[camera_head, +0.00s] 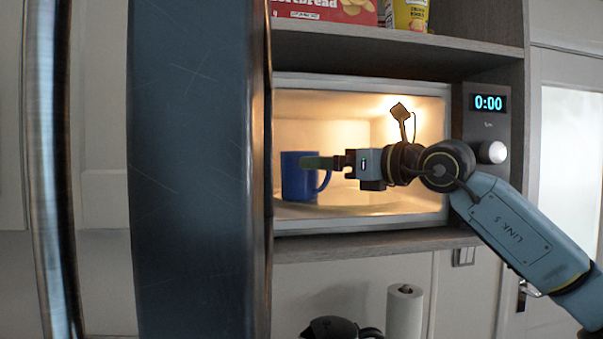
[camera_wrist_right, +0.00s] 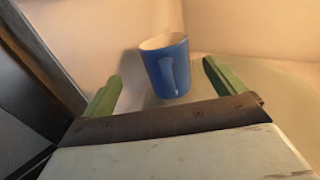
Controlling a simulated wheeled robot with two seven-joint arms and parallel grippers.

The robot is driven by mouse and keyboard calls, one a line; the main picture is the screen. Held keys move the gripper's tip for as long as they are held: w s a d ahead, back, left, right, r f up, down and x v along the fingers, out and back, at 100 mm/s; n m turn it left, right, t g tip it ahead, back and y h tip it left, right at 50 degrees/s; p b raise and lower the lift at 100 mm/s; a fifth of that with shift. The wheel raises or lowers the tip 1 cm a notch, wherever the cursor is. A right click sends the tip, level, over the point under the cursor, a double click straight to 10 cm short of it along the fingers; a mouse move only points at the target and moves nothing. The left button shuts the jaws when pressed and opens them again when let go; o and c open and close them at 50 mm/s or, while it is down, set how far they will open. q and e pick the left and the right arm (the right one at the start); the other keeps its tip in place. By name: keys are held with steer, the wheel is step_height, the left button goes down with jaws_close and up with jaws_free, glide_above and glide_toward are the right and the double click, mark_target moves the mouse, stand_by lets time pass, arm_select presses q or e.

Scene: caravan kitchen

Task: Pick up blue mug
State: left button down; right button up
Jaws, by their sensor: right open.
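The blue mug (camera_head: 296,177) stands upright inside the lit, open microwave, towards its left side, with its handle to the right. My right gripper (camera_head: 318,162) reaches in from the right, and its fingers overlap the mug's handle side in the head view. In the right wrist view the mug (camera_wrist_right: 166,68) shows beyond and between the two green fingers of my right gripper (camera_wrist_right: 160,92), with its handle facing the gripper. The fingers are wide apart with nothing between their tips that I can see touching. My left gripper is not in view.
The open microwave door (camera_head: 200,170) fills the left of the head view. The microwave's knob (camera_head: 491,152) is at the right. Food boxes (camera_head: 330,10) sit on the shelf above. A kettle (camera_head: 335,328) and paper roll (camera_head: 404,312) stand below.

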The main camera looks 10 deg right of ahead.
mark_target(312, 197)
steer(key=shift+x, duration=0.8)
steer(key=x, duration=0.1)
steer(key=p+x, duration=0.2)
steer(key=x, duration=0.1)
steer(key=shift+w+d+f, duration=0.1)
steer(key=shift+w+d, duration=0.15)
steer(key=shift+w, duration=0.15)
steer(key=shift+w+a+f+p, duration=0.1)
steer(key=shift+w+a+p, duration=0.2)
steer(key=shift+w+p, duration=0.05)
steer(key=c, duration=1.4)
steer(key=shift+c, duration=0.6)
